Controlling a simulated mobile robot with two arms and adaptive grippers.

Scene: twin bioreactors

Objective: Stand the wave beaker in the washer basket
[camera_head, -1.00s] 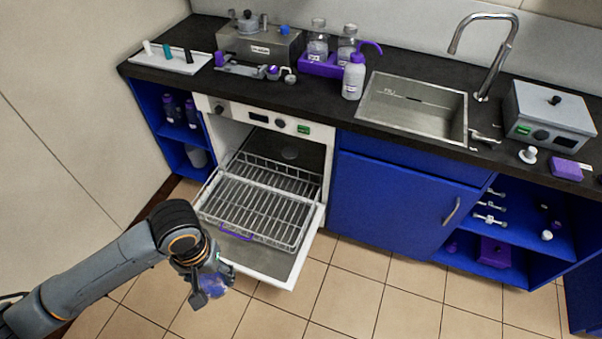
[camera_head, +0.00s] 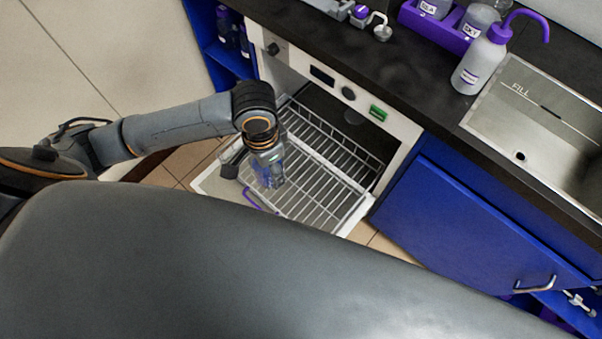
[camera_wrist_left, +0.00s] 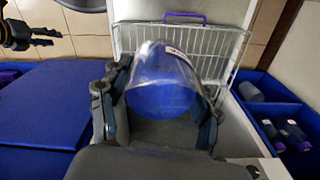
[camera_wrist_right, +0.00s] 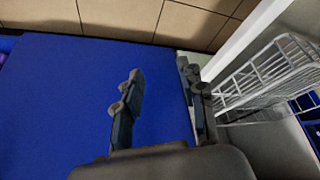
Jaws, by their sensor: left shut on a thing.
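The wave beaker (camera_wrist_left: 165,80) is clear, looks blue at its round end, and sits between the fingers of my left gripper in the left wrist view. In the head view my left gripper (camera_head: 268,168) is shut on it above the near left part of the wire washer basket (camera_head: 325,180). I cannot tell whether the beaker touches the wires; the gripper partly hides it. The basket with its purple handle (camera_wrist_left: 184,17) also shows behind the beaker in the left wrist view. My right gripper (camera_wrist_right: 160,80) is open and empty, beside the basket in the right wrist view.
The basket rests on the lowered washer door (camera_head: 215,178), and its visible wire floor is empty. A blue cabinet (camera_head: 480,215) stands right of the washer. The counter above holds a purple-topped bottle (camera_head: 480,62) and a sink (camera_head: 550,110). My own arm covers the foreground.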

